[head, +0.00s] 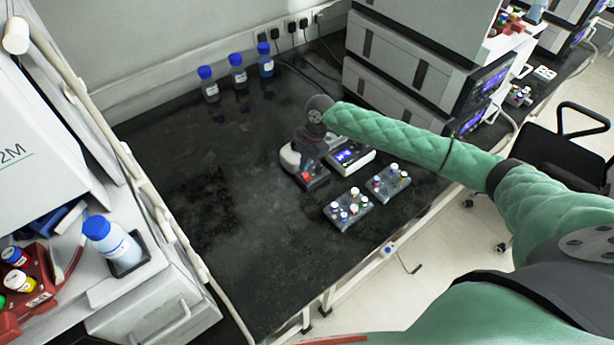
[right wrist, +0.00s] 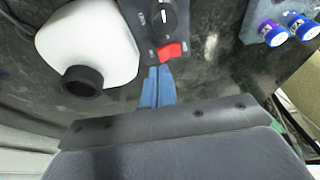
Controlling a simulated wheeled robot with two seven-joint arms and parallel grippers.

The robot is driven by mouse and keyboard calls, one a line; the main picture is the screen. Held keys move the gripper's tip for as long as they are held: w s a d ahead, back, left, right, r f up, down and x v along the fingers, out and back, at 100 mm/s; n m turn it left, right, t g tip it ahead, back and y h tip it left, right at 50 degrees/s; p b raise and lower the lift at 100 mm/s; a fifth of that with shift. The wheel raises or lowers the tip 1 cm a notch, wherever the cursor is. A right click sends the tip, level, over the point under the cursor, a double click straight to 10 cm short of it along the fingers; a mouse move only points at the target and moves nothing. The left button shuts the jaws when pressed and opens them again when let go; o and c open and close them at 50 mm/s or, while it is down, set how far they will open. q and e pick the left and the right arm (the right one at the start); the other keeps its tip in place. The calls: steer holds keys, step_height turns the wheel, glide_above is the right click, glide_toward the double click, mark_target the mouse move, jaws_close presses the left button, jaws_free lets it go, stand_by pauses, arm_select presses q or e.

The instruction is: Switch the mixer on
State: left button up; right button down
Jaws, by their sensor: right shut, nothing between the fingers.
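The mixer shows in the right wrist view as a white body (right wrist: 88,45) with a black cup, beside a dark control panel (right wrist: 143,28). The panel has a black knob (right wrist: 162,16) and a red rocker switch (right wrist: 169,51). In the head view the mixer (head: 289,158) is partly hidden by my right gripper, and the red switch (head: 306,176) shows at its front. My right gripper (right wrist: 159,70) is shut and empty, its blue fingertips right at the switch's near edge. I cannot tell whether they touch it. My left gripper is not in view.
A white device with a lit display (head: 350,156) stands right of the mixer. Two vial racks (head: 348,210) (head: 389,182) sit in front of it. Blue-capped bottles (head: 238,76) stand at the back. The dark bench (head: 190,170) is clear left of the mixer.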

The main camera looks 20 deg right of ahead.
mark_target(305, 174)
stand_by(0.3)
steer(key=shift+f, duration=0.25)
steer(key=shift+f+b, duration=0.35)
steer(key=shift+f, duration=0.35)
stand_by(0.8)
steer(key=shift+r, duration=0.1)
steer(key=shift+r+p, duration=1.9)
steer(key=shift+r, duration=0.6)
